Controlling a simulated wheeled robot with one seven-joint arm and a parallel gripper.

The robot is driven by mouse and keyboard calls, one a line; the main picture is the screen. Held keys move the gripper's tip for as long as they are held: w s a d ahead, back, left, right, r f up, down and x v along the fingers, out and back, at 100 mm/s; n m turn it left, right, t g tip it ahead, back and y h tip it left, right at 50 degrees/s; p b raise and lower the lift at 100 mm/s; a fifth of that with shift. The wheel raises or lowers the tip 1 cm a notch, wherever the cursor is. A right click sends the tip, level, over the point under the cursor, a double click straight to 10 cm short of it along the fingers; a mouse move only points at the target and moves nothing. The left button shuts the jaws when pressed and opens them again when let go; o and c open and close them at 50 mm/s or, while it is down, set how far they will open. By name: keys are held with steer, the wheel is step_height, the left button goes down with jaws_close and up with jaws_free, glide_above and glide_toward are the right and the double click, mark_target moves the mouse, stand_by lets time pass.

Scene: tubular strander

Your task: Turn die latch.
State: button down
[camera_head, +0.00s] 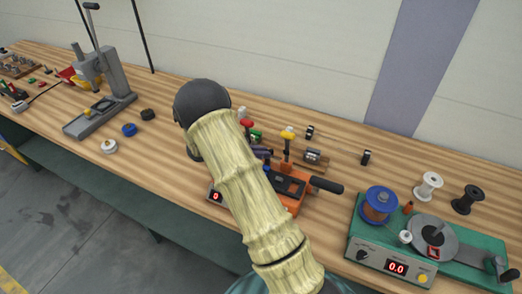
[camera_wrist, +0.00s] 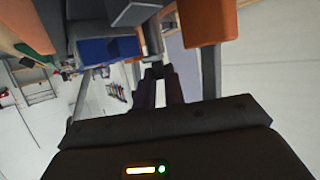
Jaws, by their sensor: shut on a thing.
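The orange machine (camera_head: 294,206) stands on the bench in the head view, partly hidden by my own arm. It has a black handle (camera_head: 326,185) pointing right, and a lever with a yellow knob (camera_head: 288,134) rises behind it. In the wrist view my gripper (camera_wrist: 157,73) has its dark fingers close together on a thin grey part (camera_wrist: 151,42), which looks like the die latch, though most of it is hidden. An orange block (camera_wrist: 209,24) is right of the fingertips and a blue block (camera_wrist: 107,50) is to their left. The fingers are hidden in the head view.
A green winder (camera_head: 400,262) with a blue spool (camera_head: 380,204) stands at right, near a white spool (camera_head: 428,185) and a black spool (camera_head: 467,199). A grey press (camera_head: 105,98) stands at left.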

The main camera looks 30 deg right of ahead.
steer(key=c, duration=1.5)
jaws_free()
steer(key=shift+b, duration=0.4)
